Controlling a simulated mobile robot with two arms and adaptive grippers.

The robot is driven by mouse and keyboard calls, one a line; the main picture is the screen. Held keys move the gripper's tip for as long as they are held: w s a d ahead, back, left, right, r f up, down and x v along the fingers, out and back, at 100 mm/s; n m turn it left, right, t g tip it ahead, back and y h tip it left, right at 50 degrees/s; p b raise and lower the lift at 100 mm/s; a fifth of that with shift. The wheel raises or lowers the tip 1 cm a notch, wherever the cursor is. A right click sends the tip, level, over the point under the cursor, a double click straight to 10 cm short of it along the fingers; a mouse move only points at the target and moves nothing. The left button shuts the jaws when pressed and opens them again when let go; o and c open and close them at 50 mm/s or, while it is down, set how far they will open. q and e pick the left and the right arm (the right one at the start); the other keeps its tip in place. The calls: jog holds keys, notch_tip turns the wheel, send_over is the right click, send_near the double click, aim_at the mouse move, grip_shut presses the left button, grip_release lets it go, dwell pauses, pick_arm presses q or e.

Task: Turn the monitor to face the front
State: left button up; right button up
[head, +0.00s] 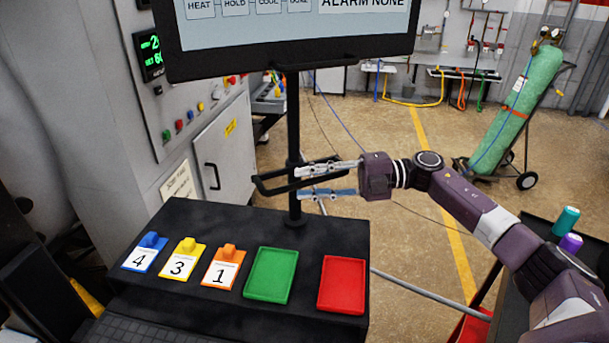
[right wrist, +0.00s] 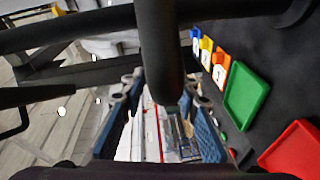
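The monitor (head: 290,40) is at the top of the head view, its upper part cut off. Its light screen with dark text is turned toward my head, and its lower edge tilts slightly. A black handle bar (head: 318,64) runs under it. The monitor stands on a black pole (head: 293,120). A lower black handle loop (head: 268,187) sticks out beside the pole. My right gripper (head: 301,183) is at this loop and the pole, its two fingers apart. The right wrist view shows black bars (right wrist: 160,50) close in front of the spread fingers; contact is unclear. My left gripper is out of view.
The black console (head: 225,215) below holds a green tray (head: 271,275), a red tray (head: 342,284) and numbered tags (head: 183,258). A grey furnace cabinet (head: 222,150) stands left. A green gas cylinder (head: 517,110) stands back right. The floor between is mostly clear.

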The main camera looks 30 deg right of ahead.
jog(key=shift+w+a+f, duration=0.15)
jog(key=shift+w+a, duration=0.2)
jog(key=shift+a, duration=0.05)
grip_shut()
